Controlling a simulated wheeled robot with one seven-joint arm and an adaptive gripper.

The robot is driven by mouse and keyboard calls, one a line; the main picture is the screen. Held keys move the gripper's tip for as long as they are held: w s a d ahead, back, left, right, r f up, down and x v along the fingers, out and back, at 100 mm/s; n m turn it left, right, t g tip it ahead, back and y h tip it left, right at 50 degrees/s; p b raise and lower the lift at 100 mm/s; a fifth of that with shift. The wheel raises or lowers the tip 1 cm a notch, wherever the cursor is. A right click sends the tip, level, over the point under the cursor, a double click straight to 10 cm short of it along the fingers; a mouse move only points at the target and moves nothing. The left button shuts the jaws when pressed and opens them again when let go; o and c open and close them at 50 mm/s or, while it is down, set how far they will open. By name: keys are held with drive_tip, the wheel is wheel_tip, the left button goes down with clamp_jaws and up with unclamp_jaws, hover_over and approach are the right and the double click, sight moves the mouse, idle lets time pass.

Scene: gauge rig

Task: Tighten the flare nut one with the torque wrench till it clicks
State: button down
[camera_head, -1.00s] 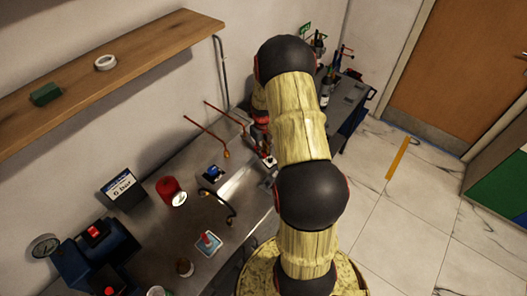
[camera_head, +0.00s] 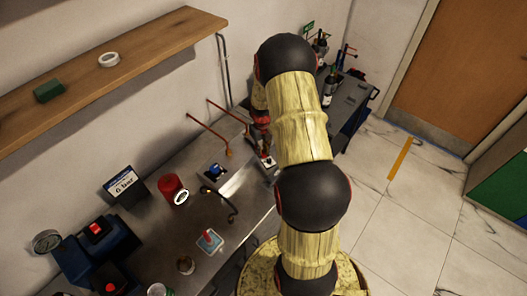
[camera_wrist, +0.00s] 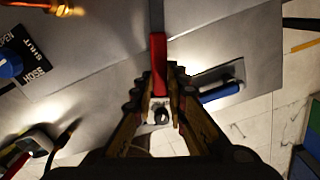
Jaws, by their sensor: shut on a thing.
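My gripper (camera_wrist: 158,88) is shut on a red-handled tool (camera_wrist: 159,55) in the wrist view, and a dark shaft runs from the handle to the top edge. It appears to be the torque wrench; its far end is out of view. A brass nut (camera_wrist: 66,10) on a copper pipe is at the top left of the wrist view, apart from the tool. In the head view two copper pipes end in brass nuts, a nearer one (camera_head: 228,153) and a farther one (camera_head: 247,135). I cannot tell which is nut one. My arm hides the gripper there.
A blue valve knob (camera_wrist: 8,65) on an open/shut plate lies left of the gripper. A blue-handled tool (camera_wrist: 221,92) is at right. The bench holds a red can (camera_head: 172,187), a 6 bar sign (camera_head: 122,184) and a gauge (camera_head: 46,241). A shelf (camera_head: 130,50) overhangs the wall side.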

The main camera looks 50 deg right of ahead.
sight(269, 160)
drive_tip(key=shift+w+a+f+m, duration=0.1)
drive_tip(key=shift+w+a+m, duration=0.15)
drive_tip(key=shift+a+m, duration=0.7)
idle(1.1)
drive_tip(key=shift+s+d+n+b, duration=0.15)
drive_tip(key=shift+d+n, duration=0.35)
drive_tip(key=shift+n, duration=0.05)
drive_tip(key=shift+s+d+n+b, duration=0.15)
drive_tip(key=shift+d+n, duration=0.35)
idle(0.5)
drive_tip(key=shift+s+a, duration=0.25)
drive_tip(key=shift+s, duration=0.55)
drive_tip(key=shift+s+a, duration=0.2)
drive_tip(key=shift+s, duration=0.6)
drive_tip(key=shift+s+a, duration=0.25)
drive_tip(key=shift+s, duration=0.55)
drive_tip(key=shift+p, duration=0.3)
drive_tip(key=shift+r+p, duration=1.25)
drive_tip(key=shift+r, duration=1.15)
